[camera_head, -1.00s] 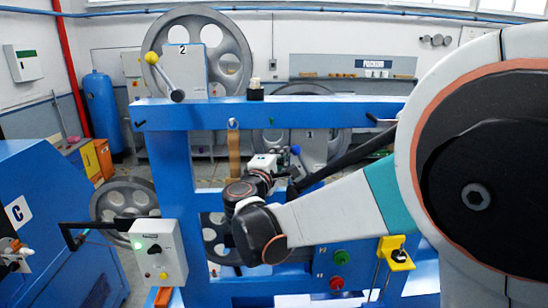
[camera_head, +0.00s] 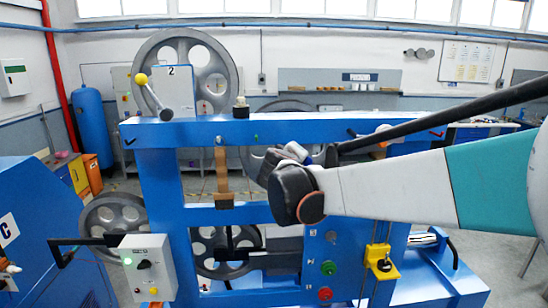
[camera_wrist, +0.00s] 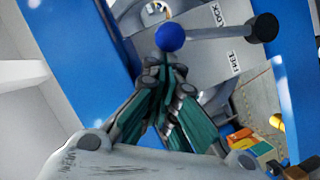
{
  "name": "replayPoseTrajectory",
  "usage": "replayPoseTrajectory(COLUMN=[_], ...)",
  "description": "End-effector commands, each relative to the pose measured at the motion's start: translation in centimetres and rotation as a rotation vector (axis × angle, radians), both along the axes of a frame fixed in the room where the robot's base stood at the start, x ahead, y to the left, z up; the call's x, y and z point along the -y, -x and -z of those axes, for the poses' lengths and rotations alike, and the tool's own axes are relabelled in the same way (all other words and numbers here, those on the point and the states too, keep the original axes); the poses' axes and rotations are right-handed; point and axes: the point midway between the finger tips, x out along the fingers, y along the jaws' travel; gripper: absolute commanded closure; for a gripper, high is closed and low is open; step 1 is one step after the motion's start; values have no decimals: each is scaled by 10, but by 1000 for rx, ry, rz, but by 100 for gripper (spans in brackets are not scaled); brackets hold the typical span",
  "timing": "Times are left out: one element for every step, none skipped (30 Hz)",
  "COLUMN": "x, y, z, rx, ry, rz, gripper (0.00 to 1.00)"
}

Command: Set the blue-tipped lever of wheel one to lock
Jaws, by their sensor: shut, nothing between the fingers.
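In the wrist view the lever's blue ball tip (camera_wrist: 170,37) is just beyond my gripper (camera_wrist: 172,68). The gripper's fingers are shut, with nothing between them, and the tips are close to the ball. I cannot tell whether they touch it. A thin bar runs from the ball to the dark pivot knob (camera_wrist: 262,28) at right. A LOCK label (camera_wrist: 213,13) and a FREE label (camera_wrist: 235,62) lie on opposite sides of the bar on the grey plate. In the head view my arm hides the lever, and wheel one (camera_head: 252,162) shows only partly behind it.
Wheel two (camera_head: 222,62), with a yellow-tipped lever (camera_head: 141,79), stands above. A switch box (camera_head: 150,268) is at lower left. A yellow bracket (camera_head: 382,260) and red and green buttons are at lower right.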

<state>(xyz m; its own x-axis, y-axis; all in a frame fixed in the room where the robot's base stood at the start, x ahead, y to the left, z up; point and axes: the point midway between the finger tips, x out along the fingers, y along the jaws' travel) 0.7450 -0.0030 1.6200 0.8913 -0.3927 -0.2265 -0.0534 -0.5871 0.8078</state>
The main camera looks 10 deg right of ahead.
Motion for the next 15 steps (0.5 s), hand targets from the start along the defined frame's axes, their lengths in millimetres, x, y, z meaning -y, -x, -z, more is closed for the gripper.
replayPoseTrajectory(x=[6, 9, 12, 14, 16, 18, 19, 21, 23, 24, 25, 27, 27, 28, 29], y=[1, 1, 2, 2, 2, 2, 3, 3, 3, 3, 3, 3, 3, 3, 3], z=[0, 0, 0, 0, 1, 1, 1, 1, 1, 1, 2, 2, 2, 2, 2], rx=[3, 5, 7, 9, 10, 9, 9, 8, 9, 9, 9, 9, 9, 9, 9], ry=[-35, -55, -81, -97, -106, -102, -101, -101, -100, -99, -99, -99, -99, -99, -98], rz=[3, 3, 3, 3, 1, 1, 1, 1, 1, 1, 1, 0, 0, 0, -1], gripper=[100, 100, 100, 100, 100, 100, 100, 100, 100, 100, 100, 100, 100, 100, 100])
